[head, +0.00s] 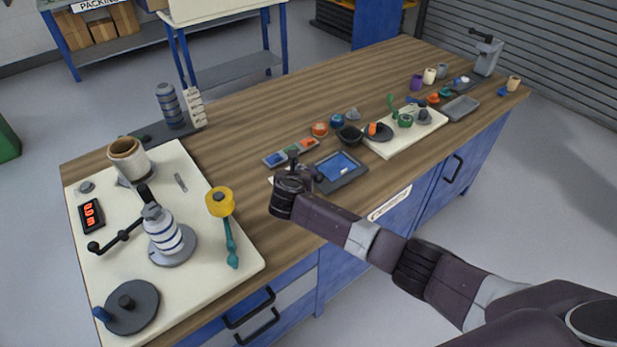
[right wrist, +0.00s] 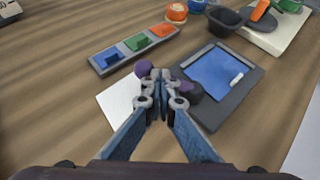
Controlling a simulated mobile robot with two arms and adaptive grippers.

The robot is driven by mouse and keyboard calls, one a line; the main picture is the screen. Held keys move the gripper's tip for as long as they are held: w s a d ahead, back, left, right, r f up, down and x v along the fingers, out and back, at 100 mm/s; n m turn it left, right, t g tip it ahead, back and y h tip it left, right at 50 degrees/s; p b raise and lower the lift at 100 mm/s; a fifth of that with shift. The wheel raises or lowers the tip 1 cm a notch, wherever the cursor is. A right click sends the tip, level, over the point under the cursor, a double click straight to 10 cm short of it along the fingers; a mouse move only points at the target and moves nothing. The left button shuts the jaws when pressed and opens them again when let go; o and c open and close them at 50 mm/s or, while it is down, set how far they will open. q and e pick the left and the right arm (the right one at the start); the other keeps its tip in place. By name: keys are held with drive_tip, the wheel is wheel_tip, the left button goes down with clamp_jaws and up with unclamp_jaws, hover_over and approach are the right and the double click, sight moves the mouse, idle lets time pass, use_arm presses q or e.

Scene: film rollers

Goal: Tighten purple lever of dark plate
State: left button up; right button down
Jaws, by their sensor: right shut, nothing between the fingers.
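My right gripper (head: 292,165) is over the front edge of the wooden bench. In the right wrist view its fingers (right wrist: 160,75) are closed together with nothing between them. A purple knob (right wrist: 143,68) shows just left of the fingertips, and a dark purple rounded part (right wrist: 190,92) shows just right of them. The fingers hide what lies between, so I cannot tell whether they touch it. A dark plate with a blue panel (right wrist: 240,110) lies to the right; it also shows in the head view (head: 358,180). My left gripper is not in view.
A strip with blue, green and orange blocks (right wrist: 95,62) lies behind the fingers. A white sheet (right wrist: 112,100) lies left of them. A cream board (head: 248,262) with a crank, striped spool and cup stands at the left. Another cream board (head: 400,147) with small dishes is beyond the plate.

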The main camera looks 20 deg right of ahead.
drive_tip(key=shift+w+m+h, duration=0.3)
drive_tip(key=shift+m+h, duration=0.1)
drive_tip(key=shift+w+d, duration=0.1)
drive_tip(key=shift+w, duration=0.15)
idle(0.3)
